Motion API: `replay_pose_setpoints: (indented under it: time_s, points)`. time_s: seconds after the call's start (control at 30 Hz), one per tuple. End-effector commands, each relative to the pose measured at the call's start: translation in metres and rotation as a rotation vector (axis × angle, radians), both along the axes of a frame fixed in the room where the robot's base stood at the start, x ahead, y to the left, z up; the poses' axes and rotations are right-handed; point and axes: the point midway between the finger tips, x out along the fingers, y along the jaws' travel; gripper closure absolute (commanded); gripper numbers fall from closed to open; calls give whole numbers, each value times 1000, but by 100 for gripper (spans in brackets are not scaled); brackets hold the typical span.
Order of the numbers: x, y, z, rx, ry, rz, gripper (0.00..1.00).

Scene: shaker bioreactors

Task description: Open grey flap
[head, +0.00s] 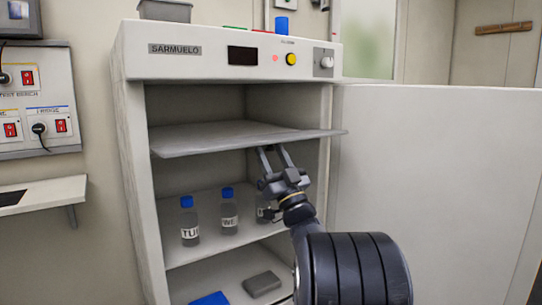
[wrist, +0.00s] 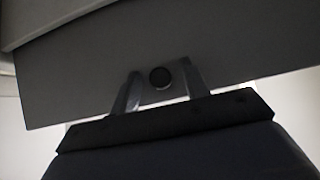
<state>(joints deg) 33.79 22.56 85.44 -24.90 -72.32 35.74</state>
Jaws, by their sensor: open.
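The grey flap (head: 235,138) is a flat panel in the upper part of the white cabinet. It stands out roughly level, its front edge reaching past the cabinet's front at the right. In the wrist view the grey panel (wrist: 85,75) fills the upper middle, with a dark round knob (wrist: 160,77) on it. My gripper (head: 272,150) is just under the flap's front edge, pointing up. In the wrist view my gripper (wrist: 158,88) is open, its two fingers apart on either side of the knob. I cannot tell whether the fingers touch the panel.
The white cabinet (head: 132,170) has its large door (head: 440,180) swung open to the right. Blue-capped bottles (head: 190,225) stand on the shelf below the flap, one partly behind my gripper. A blue item (head: 210,299) and a grey block (head: 262,284) lie lower down.

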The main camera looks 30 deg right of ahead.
Motion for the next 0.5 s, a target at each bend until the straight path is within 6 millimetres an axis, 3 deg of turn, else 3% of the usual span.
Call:
replay_pose_setpoints:
  time_s: [0.5]
  points:
    - [-56, -2, -61, 2, 5, -2, 56]
